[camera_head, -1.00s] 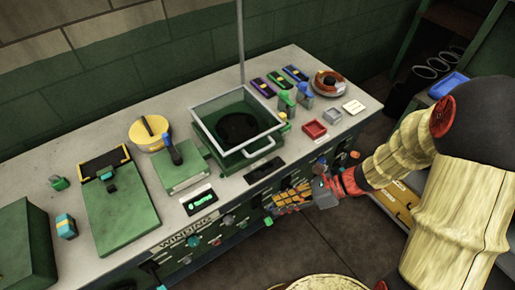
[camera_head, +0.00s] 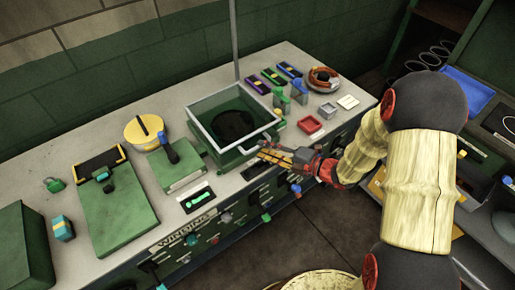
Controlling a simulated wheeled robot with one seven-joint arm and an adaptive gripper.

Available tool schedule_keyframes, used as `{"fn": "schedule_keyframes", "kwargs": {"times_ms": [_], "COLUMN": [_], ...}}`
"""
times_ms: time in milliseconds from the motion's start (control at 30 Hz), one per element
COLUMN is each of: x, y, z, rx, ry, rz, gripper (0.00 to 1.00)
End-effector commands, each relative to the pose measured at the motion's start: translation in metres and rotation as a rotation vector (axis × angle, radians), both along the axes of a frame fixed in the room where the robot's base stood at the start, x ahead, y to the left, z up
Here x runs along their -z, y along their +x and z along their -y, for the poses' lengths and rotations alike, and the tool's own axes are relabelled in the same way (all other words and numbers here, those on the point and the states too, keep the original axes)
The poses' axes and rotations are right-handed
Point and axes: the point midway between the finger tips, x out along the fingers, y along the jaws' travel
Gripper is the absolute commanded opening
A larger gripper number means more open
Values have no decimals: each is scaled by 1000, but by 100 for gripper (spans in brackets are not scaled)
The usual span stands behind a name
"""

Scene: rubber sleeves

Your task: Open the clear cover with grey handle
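The clear cover (camera_head: 234,97) is a see-through box with a grey rim, standing on a green base on the bench; a dark round thing shows inside it. Its grey handle (camera_head: 256,142) sticks out from the front side. My gripper (camera_head: 268,154) is just in front of and slightly below the handle, its fingers pointing left toward it. The fingers look apart, but whether they are touching the handle is too small to tell. No thing shows between the fingers.
A thin upright pole (camera_head: 235,45) stands behind the cover. Knobs line the bench front.

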Motion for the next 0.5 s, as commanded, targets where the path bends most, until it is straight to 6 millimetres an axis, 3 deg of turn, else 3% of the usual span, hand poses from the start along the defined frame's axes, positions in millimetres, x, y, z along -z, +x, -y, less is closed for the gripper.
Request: {"fn": "schedule_keyframes", "kwargs": {"times_ms": [200,500], "x": [7,7], "y": [14,19], "z": [-24,-30], "rx": [-2,0], "ry": [0,-1], "rz": [-1,0], "gripper": [28,28]}}
